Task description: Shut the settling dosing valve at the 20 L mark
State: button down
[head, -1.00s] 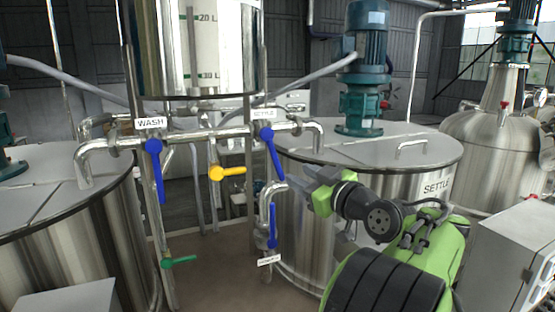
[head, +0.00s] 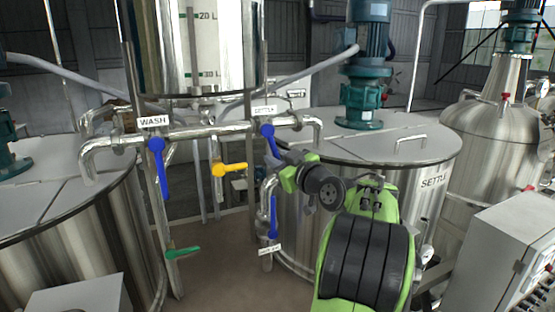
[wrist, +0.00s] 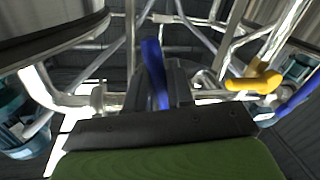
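The settling dosing valve has a blue lever (head: 268,138) under the SETTLE label (head: 264,109), right of centre on the horizontal pipe. The lever slants down and a little right; its lower end is hidden behind my gripper (head: 280,171). In the wrist view the blue lever (wrist: 153,66) stands between dark finger parts, and whether they press on it is unclear. The steel dosing vessel (head: 232,50) above has a 20 L mark (head: 207,16) and a 30 L mark below it. Its dark gauge strip (head: 190,40) shows no clear liquid level.
The WASH valve's blue lever (head: 160,168) hangs down at left. A yellow lever (head: 230,169), a green lever (head: 182,252) and a lower blue lever (head: 273,216) are nearby. The SETTLE tank (head: 390,180) stands close behind my arm.

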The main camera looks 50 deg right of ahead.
jog(key=a+m+b, duration=0.1)
jog(key=m+b, duration=0.1)
jog(key=w+a+m+b, duration=0.1)
jog(key=m+b, duration=0.1)
jog(key=shift+w+a+f+t, duration=0.1)
jog(key=shift+w+f+t, duration=0.05)
jog(key=shift+t, duration=0.25)
jog(key=c, duration=1.1)
grip_release()
jog(key=shift+h, duration=0.3)
